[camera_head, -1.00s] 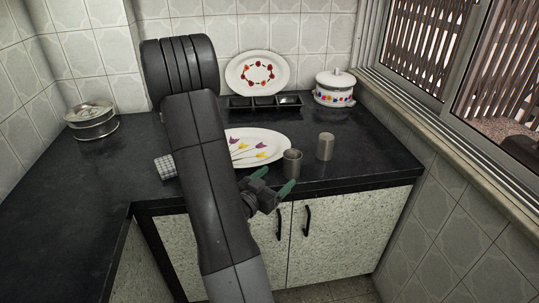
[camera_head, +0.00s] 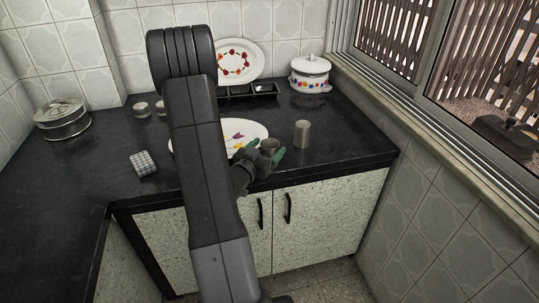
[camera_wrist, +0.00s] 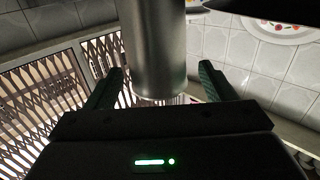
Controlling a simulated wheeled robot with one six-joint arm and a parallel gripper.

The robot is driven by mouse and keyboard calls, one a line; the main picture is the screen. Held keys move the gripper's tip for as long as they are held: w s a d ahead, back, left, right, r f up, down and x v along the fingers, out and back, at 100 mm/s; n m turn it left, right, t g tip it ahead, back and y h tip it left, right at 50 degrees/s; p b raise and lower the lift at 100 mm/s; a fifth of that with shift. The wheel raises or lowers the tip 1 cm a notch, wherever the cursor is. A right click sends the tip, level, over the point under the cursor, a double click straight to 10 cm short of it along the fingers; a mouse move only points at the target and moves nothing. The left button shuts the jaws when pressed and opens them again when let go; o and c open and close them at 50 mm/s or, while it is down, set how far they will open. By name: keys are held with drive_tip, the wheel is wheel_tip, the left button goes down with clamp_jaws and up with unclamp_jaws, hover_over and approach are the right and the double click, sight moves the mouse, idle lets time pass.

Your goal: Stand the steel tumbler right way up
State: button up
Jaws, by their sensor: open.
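In the wrist view a steel tumbler (camera_wrist: 155,50) stands between the spread fingers of my gripper (camera_wrist: 160,82), with a gap on both sides. Its far end is cut off by the picture edge.
An oval tulip platter (camera_head: 258,130) lies just behind the nearer tumbler. A black compartment tray (camera_head: 265,89), a white pot (camera_head: 310,74) and a leaning plate (camera_head: 240,62) stand at the back. A gridded block (camera_head: 143,164) lies left. The counter right of the tumblers is clear.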

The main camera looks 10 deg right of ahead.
sight(274, 142)
drive_tip(key=x, duration=0.3)
drive_tip(key=shift+w+d, duration=0.15)
drive_tip(key=shift+d, duration=0.15)
drive_tip(key=c, duration=1.2)
drive_tip(key=shift+r, duration=0.1)
